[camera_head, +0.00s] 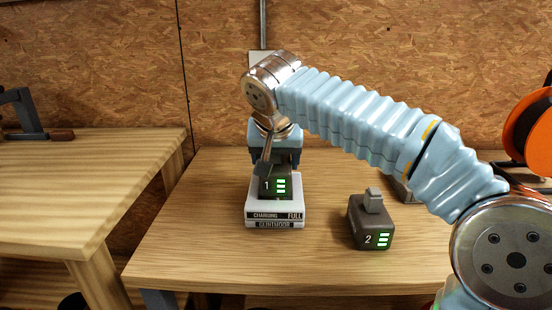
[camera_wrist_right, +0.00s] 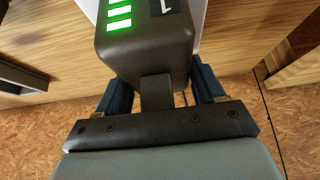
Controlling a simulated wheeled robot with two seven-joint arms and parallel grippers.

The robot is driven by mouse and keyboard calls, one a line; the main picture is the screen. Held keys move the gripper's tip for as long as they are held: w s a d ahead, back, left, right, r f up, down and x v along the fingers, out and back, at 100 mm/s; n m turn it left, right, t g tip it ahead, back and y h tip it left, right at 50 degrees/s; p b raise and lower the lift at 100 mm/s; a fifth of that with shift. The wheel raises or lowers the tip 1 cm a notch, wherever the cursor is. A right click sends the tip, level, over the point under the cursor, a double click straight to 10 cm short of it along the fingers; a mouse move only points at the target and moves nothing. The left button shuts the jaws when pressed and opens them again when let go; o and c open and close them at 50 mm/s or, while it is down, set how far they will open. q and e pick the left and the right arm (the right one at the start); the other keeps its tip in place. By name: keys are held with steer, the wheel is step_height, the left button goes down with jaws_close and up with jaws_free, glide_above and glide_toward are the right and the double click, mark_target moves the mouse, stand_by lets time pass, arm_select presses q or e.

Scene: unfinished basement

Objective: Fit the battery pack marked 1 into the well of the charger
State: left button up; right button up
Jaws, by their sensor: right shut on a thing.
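The dark battery pack marked 1 (camera_head: 275,187), with lit green bars, is upright over the white charger (camera_head: 274,209) on the wooden table. Its lower end meets the charger's top; I cannot tell how deep it sits in the well, which the pack hides. My right gripper (camera_head: 275,160) comes down from above and is shut on the pack's top post. The wrist view shows the pack (camera_wrist_right: 147,50) with its post between the blue fingers, and a white part of the charger (camera_wrist_right: 222,18) beyond. My left gripper is not in view.
A battery pack marked 2 (camera_head: 370,222) stands on the table (camera_head: 205,250) to the right of the charger. Another grey object (camera_head: 402,190) is partly hidden behind my arm. An orange spool (camera_head: 530,130) is at the far right. The table left of the charger is clear.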

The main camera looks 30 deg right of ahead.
steer(key=shift+f+b, duration=0.95)
steer(key=shift+f, duration=0.2)
steer(key=o, duration=1.6)
steer(key=shift+o, duration=0.2)
steer(key=shift+f, duration=0.1)
steer(key=p+v, duration=0.2)
steer(key=v, duration=1.2)
steer(key=shift+p, duration=0.35)
